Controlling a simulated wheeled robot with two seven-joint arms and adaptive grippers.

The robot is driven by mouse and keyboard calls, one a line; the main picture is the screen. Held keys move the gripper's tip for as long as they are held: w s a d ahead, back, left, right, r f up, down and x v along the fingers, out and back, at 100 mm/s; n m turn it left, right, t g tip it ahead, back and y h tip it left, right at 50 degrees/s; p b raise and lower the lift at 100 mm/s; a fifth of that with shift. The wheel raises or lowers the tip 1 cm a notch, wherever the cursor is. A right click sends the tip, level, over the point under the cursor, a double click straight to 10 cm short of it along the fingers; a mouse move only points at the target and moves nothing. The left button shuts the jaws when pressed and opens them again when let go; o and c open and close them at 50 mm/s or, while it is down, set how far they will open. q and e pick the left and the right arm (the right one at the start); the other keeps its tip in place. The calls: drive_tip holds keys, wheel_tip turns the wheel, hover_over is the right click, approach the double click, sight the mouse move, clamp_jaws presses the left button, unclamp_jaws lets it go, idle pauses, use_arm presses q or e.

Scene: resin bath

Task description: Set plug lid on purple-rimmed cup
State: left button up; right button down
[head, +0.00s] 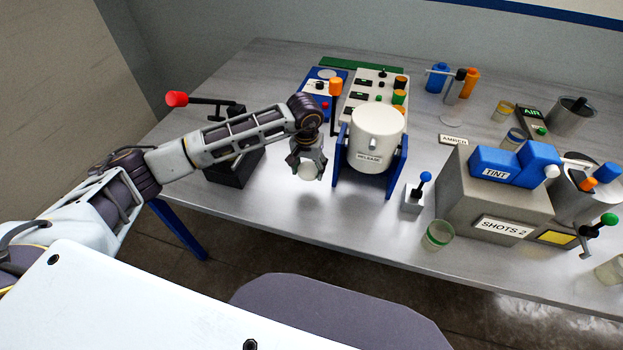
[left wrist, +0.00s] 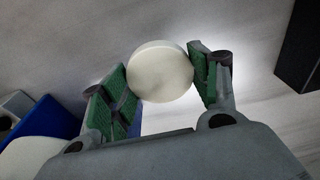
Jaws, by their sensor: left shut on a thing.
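My left gripper (head: 307,165) is shut on a pale round disc, the plug lid (head: 308,173), and holds it above the table. In the left wrist view the lid (left wrist: 160,72) sits between the green finger pads of the gripper (left wrist: 165,85). No cup rim reads clearly as purple. One small cup (head: 515,138) at the back right has a bluish rim, too small to tell its exact colour. A green-rimmed cup (head: 438,235) stands near the front edge. My right gripper is not in view.
The white RELEASE pot (head: 377,138) in its blue stand is just right of my gripper. Right of it are a small blue-knobbed lever (head: 413,194) and the grey SHOTS 2 box (head: 490,205). A black lever device (head: 232,160) stands left. Bare table lies in front.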

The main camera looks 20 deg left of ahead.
sight(309, 187)
use_arm(q)
drive_tip(key=shift+f, duration=1.15)
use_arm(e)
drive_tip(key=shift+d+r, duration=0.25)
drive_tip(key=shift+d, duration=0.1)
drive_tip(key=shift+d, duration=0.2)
use_arm(q)
drive_tip(key=shift+f, duration=0.2)
drive_tip(key=shift+f+p, duration=0.55)
drive_tip(key=shift+f, duration=1.15)
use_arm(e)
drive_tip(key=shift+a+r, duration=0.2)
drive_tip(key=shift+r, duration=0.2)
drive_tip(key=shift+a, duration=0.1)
